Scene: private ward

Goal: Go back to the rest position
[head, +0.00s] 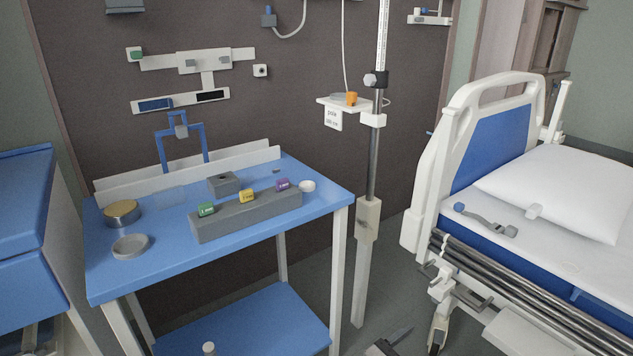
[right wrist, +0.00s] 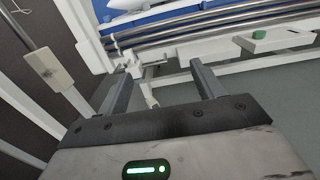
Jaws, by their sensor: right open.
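My right gripper (right wrist: 161,76) shows in the right wrist view with its two grey fingers wide apart. Nothing is between them; the bed's lower frame and the grey floor show beyond. In the head view a small dark part at the bottom edge, right of the table, may be the tip of this gripper, but I cannot tell. My left gripper is in neither view.
A blue table (head: 170,262) holds a grey block (head: 245,216) with green, yellow and purple-topped items, plus round dishes. A pole (head: 372,160) with a small shelf (head: 345,103) stands right of it. The bed (head: 455,215) is at right; a blue cabinet (head: 22,215) at left.

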